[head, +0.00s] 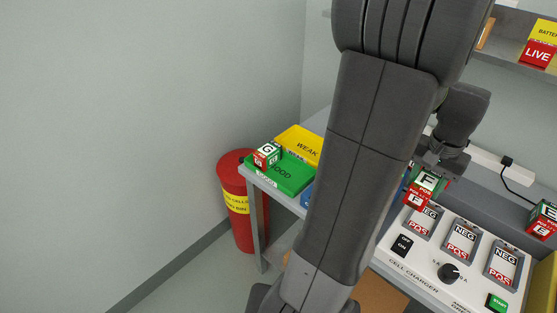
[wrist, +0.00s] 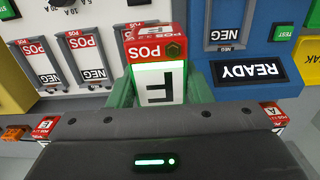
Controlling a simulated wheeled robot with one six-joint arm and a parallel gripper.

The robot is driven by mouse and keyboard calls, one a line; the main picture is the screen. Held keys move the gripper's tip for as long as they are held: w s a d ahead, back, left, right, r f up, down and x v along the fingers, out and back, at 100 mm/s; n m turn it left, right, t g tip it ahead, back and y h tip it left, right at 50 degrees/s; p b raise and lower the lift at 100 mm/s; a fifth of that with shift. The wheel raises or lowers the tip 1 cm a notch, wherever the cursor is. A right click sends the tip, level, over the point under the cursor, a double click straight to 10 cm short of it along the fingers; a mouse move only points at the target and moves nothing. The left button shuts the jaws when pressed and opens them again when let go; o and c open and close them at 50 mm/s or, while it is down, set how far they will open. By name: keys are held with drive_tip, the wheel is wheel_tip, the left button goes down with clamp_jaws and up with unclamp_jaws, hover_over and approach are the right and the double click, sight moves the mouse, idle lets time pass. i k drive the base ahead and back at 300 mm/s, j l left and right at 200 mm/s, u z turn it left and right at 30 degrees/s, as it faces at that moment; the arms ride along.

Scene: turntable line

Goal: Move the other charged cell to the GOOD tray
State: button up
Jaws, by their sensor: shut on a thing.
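My gripper (head: 430,172) is shut on the cell marked F (head: 427,183), with its green finger pads on both sides. The F cell (wrist: 158,82) fills the middle of the wrist view, with a red POS end and a lit green edge on its white face. In the head view it is above the back left of the cell charger. The green GOOD tray (head: 291,182) is at the left end of the bench, with a cell marked G (head: 267,154) on it. My arm hides the bench between tray and charger.
The cell charger (head: 410,263) has several slots in view. A cell marked E (head: 543,218) is at the far right. The yellow WEAK tray (head: 300,139) lies behind the GOOD tray. A red bin (head: 236,180) stands left of the bench. The wrist view shows a blue device reading READY (wrist: 249,71).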

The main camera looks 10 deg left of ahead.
sight(294, 179)
drive_tip(key=i+j, duration=0.1)
drive_tip(key=j, duration=0.3)
drive_tip(key=i+j, duration=0.15)
drive_tip(key=j, duration=0.3)
drive_tip(key=i+j, duration=0.1)
drive_tip(key=j, duration=0.3)
drive_tip(key=i+j, duration=0.1)
drive_tip(key=j, duration=0.35)
